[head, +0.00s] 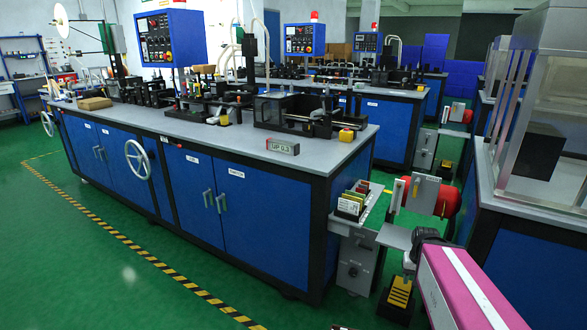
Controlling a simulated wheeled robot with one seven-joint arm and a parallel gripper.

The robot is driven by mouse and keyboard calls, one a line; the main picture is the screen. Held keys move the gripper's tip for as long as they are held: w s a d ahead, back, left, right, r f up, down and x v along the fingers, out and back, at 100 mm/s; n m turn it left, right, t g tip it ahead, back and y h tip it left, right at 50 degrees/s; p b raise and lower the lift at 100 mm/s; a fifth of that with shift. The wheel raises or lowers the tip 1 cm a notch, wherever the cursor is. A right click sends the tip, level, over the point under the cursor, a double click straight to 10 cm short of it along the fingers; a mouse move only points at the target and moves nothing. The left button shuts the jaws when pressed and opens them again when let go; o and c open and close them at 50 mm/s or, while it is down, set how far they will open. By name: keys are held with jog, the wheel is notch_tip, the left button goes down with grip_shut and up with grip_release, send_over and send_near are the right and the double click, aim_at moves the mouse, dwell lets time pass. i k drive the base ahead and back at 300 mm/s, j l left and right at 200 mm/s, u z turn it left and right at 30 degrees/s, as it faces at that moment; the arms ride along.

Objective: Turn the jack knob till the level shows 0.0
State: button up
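The level (283,146) is a small grey box with a display, standing on the front right part of the long bench top. Its display appears to read "UP 0.3". I cannot tell from this view whether either is the jack knob. A small dark round knob (352,271) shows on the grey cabinet at the bench's right end. A pink link at lower right looks like my arm; I see no gripper fingers.
The long blue bench (222,194) carries machines and a control panel (159,38). A holder with coloured cards (353,200), a red drum (447,201) and a yellow-black block (400,293) crowd its right end. Green floor in front, crossed by a striped line, is clear.

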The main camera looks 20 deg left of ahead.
aim_at(353, 273)
jog(key=k+j+u, duration=0.1)
jog(key=k+j, duration=0.7)
jog(key=k, duration=0.05)
